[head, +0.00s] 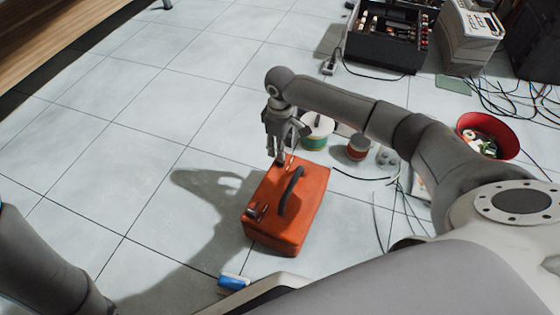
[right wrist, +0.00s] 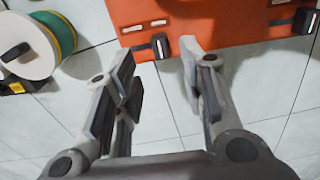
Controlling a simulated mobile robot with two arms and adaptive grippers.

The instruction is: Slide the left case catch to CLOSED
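An orange case (head: 297,205) with a dark handle (head: 290,190) lies on the tiled floor in the head view. One catch (head: 257,211) shows near its close end; the far-end catch is partly hidden by my right gripper (head: 279,160). In the right wrist view the case (right wrist: 220,22) fills the top. My right gripper (right wrist: 157,60) is open and empty, its fingertips either side of a dark catch knob (right wrist: 160,45), which appears just beyond them. Contact cannot be told. Another catch (right wrist: 304,21) shows at right. Label text is unreadable. My left gripper is out of view.
A green-banded spool (head: 316,132) and a smaller red one (head: 358,148) stand beyond the case. Cables, a red bowl (head: 487,135) and a black toolbox (head: 383,38) lie to the right and back. A blue item (head: 233,282) lies in front. Floor at left is clear.

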